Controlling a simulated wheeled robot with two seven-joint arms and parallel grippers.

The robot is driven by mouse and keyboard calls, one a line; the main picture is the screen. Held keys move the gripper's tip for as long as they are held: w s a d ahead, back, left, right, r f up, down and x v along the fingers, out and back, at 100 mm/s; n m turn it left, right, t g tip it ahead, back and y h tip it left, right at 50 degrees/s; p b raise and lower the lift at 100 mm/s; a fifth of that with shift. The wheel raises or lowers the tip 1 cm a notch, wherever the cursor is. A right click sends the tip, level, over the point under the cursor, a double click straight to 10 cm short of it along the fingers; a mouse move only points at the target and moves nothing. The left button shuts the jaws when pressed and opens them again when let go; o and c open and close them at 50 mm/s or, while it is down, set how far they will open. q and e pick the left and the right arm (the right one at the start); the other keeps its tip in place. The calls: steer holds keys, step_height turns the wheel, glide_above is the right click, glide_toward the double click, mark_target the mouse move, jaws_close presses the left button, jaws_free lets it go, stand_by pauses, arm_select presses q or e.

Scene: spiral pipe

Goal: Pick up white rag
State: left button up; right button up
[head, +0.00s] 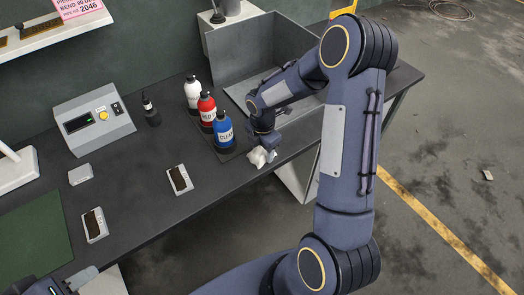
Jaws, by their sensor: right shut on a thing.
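The white rag (261,158) is a small crumpled cloth at the front edge of the dark workbench (150,215), right of the blue bottle. My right gripper (263,147) is directly above it and shut on it, and its fingers partly hide the cloth. I cannot tell whether the rag still touches the bench. My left gripper (78,280) shows only partly at the lower left corner, and its jaws cannot be made out.
White, red and blue bottles (224,131) stand in a row on a dark tray beside my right gripper. A grey open bin (235,62) is behind it. A control box (92,118) and several small blocks (180,180) are on the left.

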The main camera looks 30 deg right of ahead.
steer(key=shift+r, duration=0.1)
steer(key=shift+r, duration=0.25)
step_height(320, 180, up, 2)
steer(key=shift+r, duration=0.2)
steer(key=s+d+r+b, duration=0.2)
steer(key=s+d+r, duration=0.2)
steer(key=s+r, duration=0.6)
steer(key=s, duration=0.3)
steer(key=shift+s+b, duration=0.25)
steer(key=shift+b, duration=0.1)
